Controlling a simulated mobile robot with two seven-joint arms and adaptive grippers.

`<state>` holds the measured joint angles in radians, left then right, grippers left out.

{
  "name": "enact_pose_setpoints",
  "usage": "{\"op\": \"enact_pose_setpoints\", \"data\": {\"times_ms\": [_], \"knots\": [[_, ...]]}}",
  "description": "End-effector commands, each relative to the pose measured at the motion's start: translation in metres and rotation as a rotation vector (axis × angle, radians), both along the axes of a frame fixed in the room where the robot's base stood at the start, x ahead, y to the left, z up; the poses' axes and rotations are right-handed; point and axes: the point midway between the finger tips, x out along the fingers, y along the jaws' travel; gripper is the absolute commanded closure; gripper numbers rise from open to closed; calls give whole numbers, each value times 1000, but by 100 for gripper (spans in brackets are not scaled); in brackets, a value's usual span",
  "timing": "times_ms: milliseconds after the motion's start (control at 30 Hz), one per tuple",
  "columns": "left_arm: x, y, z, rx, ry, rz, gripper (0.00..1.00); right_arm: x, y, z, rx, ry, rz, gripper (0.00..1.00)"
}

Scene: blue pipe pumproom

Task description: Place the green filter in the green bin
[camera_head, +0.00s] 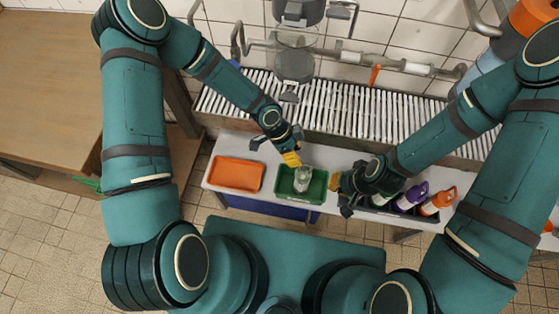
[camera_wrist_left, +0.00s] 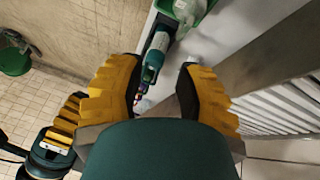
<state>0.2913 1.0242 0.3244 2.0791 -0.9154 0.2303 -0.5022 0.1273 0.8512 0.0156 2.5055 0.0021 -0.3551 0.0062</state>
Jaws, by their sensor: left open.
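The green bin (camera_head: 322,189) stands on the white bench in the head view; its edge also shows at the top of the left wrist view (camera_wrist_left: 166,5). A pale, translucent greenish item, seemingly the filter (camera_head: 302,179), is inside the bin; it also shows in the left wrist view (camera_wrist_left: 190,10). My left gripper (camera_head: 292,159) is at the bin's back edge, close to the item. Its yellow fingers are apart and empty in the left wrist view (camera_wrist_left: 160,88). My right gripper (camera_head: 340,190) is just right of the bin; its fingertips are too unclear to judge.
An orange tray (camera_head: 236,174) is left of the bin. Purple-topped (camera_head: 412,197) and orange-topped (camera_head: 438,201) bottles stand to the right, partly behind my right arm. A roller conveyor (camera_head: 340,107) and pipes lie behind the bench. A wooden table (camera_head: 45,90) is far left.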

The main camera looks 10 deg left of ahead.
Motion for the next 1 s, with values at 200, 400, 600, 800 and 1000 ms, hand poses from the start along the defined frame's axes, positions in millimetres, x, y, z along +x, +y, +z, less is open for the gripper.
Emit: {"op": "enact_pose_setpoints", "data": {"times_ms": [200, 400, 600, 800, 1000], "knots": [[-53, 7, 13, -32, 272, 630, 66, 0, 0, 0, 0, 0, 0, 100], [-77, 40, 17, 10, 382, 1159, 66, 0, 0, 0, 0, 0, 0, 100], [-86, 59, 18, 36, 397, 1377, 66, 0, 0, 0, 0, 0, 0, 100], [-86, 60, 18, 37, 397, 1388, 66, 0, 0, 0, 0, 0, 0, 100], [-86, 60, 18, 36, 397, 1385, 66, 0, 0, 0, 0, 0, 0, 100]]}}
